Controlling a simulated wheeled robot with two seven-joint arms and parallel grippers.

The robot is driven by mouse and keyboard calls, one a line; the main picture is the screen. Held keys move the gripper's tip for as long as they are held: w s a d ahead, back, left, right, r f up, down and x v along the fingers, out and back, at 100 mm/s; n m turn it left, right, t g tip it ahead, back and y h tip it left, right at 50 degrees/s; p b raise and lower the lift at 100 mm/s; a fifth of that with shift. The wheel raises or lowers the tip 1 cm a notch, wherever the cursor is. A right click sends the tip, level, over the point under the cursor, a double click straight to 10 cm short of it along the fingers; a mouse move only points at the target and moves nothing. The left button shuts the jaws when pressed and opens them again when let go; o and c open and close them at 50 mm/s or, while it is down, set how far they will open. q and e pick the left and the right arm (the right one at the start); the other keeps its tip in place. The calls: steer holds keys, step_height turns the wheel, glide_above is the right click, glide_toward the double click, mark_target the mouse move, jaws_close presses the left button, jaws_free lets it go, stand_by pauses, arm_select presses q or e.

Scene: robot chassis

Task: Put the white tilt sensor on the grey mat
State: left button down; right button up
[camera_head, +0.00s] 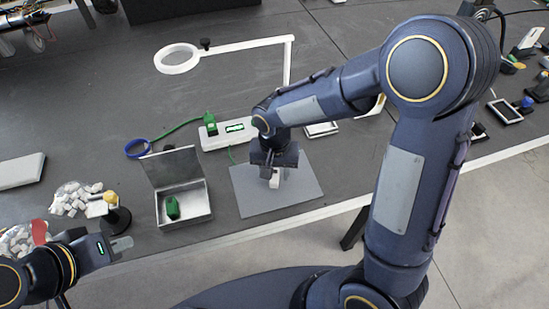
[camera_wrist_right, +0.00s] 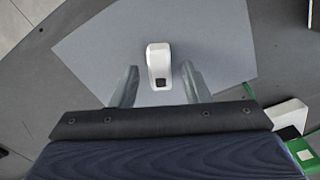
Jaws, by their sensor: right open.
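The white tilt sensor (camera_wrist_right: 159,60) lies on the grey mat (camera_wrist_right: 218,45), clear of its edges, with a small dark square on its near end. In the head view part of it shows as a small white patch (camera_head: 264,187) under my right gripper (camera_head: 272,180), over the middle of the mat (camera_head: 250,205). In the right wrist view my right gripper (camera_wrist_right: 159,84) is open, one finger on each side of the sensor, with visible gaps. My left gripper (camera_head: 122,245) is at the lower left, away from the mat; its finger gap is unclear.
An open metal box (camera_head: 203,208) with a green part inside stands left of the mat. A white device (camera_head: 228,133) with a green cable lies behind it. A magnifier ring (camera_head: 177,59) on a white arm stands further back. Bags of white parts (camera_head: 75,199) lie at left.

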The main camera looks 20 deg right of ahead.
mark_target(275, 175)
step_height(275, 175, up, 12)
steer(key=s+d+r+n+t+y, duration=0.1)
steer(key=s+d, duration=0.3)
steer(key=s, duration=0.4)
steer(key=s+d+r+n+t+y, duration=0.1)
steer(key=s+d+t, duration=0.3)
steer(key=s, duration=0.4)
steer(key=shift+s+d+r+n+t+y+p, duration=0.2)
steer(key=shift+d+r+n+t+y+p, duration=0.3)
steer(key=shift+y, duration=0.4)
steer(key=shift+d+f, duration=0.1)
steer(key=shift+f, duration=0.05)
steer(key=shift+r+p, duration=0.65)
steer(key=shift+r, duration=0.05)
